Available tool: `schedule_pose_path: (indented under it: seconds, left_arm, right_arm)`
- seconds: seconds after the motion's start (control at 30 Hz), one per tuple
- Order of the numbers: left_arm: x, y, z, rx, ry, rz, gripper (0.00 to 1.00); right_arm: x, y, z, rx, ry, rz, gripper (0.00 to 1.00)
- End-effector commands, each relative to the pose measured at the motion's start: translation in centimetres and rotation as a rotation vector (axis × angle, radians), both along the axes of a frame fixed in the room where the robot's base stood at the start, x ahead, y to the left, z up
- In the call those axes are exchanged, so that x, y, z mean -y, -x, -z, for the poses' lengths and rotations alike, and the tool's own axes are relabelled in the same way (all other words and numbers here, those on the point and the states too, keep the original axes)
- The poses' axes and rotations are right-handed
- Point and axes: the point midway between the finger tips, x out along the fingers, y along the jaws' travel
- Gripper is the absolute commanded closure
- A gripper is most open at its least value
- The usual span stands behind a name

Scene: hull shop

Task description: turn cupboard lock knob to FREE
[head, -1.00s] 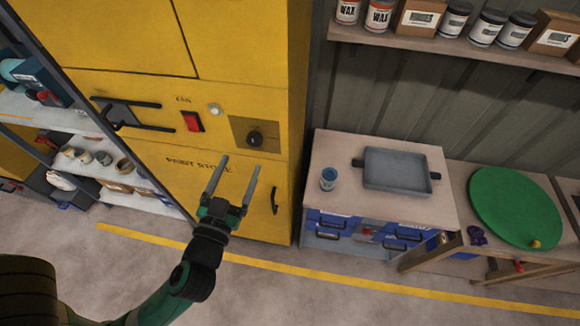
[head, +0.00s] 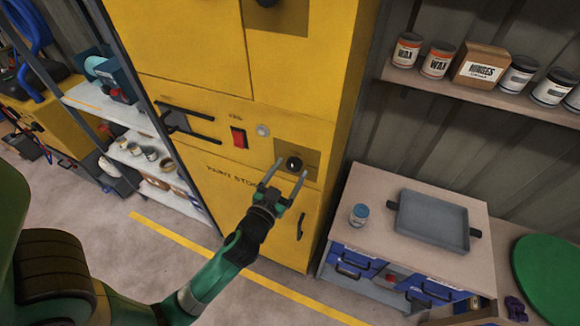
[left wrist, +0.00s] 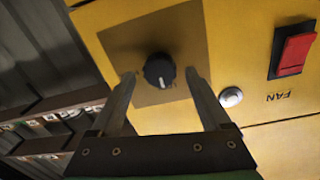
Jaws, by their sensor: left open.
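The cupboard (head: 230,190) is yellow and marked for paint store. Its black lock knob (head: 293,163) sits on a brown square plate (head: 313,133) right of the red switch. In the left wrist view the knob (left wrist: 160,71) shows a white pointer line and lies between and beyond the two fingers. Small marks beside it are partly hidden by the fingers and cannot be read. My left gripper (head: 289,179) is open and empty, just in front of the knob; its fingers (left wrist: 160,86) do not appear to touch it. My right gripper is not in view.
A red fan switch (head: 238,138) and a round pale button (head: 263,130) are left of the knob plate. Black handles (head: 187,122) stick out farther left.

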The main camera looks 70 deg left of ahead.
Motion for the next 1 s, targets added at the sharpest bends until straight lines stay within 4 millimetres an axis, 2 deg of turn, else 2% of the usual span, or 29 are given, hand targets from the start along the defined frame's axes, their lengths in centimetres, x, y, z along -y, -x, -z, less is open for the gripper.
schedule_pose_path:
  seconds: [0.33, 0.77, 0.8, 1.0]
  left_arm:
    - [-0.54, -0.55, 0.05, -0.001, 0.001, 0.000, 0.20]
    - [-0.50, -0.54, 0.04, 0.000, 0.001, 0.000, 0.97]
    - [-0.50, -0.54, 0.04, 0.000, 0.001, 0.000, 1.00]
    - [-0.49, -0.54, 0.00, -0.006, -0.005, 0.000, 1.00]
  right_arm:
    - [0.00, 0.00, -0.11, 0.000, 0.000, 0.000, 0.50]
    - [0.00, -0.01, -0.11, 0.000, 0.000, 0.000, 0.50]
    - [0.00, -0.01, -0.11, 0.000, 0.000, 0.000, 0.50]
    - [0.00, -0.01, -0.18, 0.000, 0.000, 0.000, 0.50]
